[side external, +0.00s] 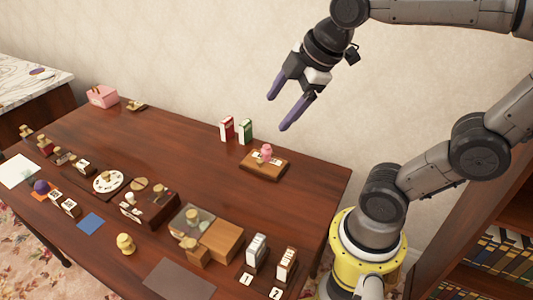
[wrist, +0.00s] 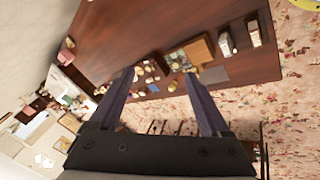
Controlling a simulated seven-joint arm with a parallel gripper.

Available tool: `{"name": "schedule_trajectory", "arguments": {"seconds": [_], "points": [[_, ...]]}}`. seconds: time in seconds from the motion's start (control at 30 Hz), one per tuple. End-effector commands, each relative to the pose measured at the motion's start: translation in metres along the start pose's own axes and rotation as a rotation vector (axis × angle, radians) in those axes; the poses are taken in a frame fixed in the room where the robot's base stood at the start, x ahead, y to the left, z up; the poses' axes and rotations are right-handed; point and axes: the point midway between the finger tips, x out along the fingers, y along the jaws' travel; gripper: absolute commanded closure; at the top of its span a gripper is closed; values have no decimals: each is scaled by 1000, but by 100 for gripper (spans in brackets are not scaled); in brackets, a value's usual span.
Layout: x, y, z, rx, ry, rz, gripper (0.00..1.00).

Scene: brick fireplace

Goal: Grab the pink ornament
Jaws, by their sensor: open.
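The pink ornament (side external: 266,152) is small and stands on a low wooden block (side external: 263,168) with white pieces on its top, near the back right of the dark wooden table. My gripper (side external: 278,113) is in the air above the table, up and a little to the right of the ornament, with its two purple fingers apart and nothing between them. In the wrist view the open fingers of my gripper (wrist: 160,72) point toward the table. I cannot make out the pink ornament in the wrist view.
A red box (side external: 227,129) and a green box (side external: 245,131) stand just left of the block. A pink box (side external: 102,96) is at the far left. Wooden boxes (side external: 221,240) and several small objects crowd the front. The table's middle (side external: 180,150) is clear.

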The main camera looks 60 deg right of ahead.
Motion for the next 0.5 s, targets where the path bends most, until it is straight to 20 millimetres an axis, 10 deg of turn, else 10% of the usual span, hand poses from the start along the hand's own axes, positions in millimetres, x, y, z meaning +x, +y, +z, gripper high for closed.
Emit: {"name": "schedule_trajectory", "arguments": {"seconds": [0.27,0.5], "points": [[71,103,0,-443,-121,-122,19],[164,163,56,-578,-172,-291,19]]}}
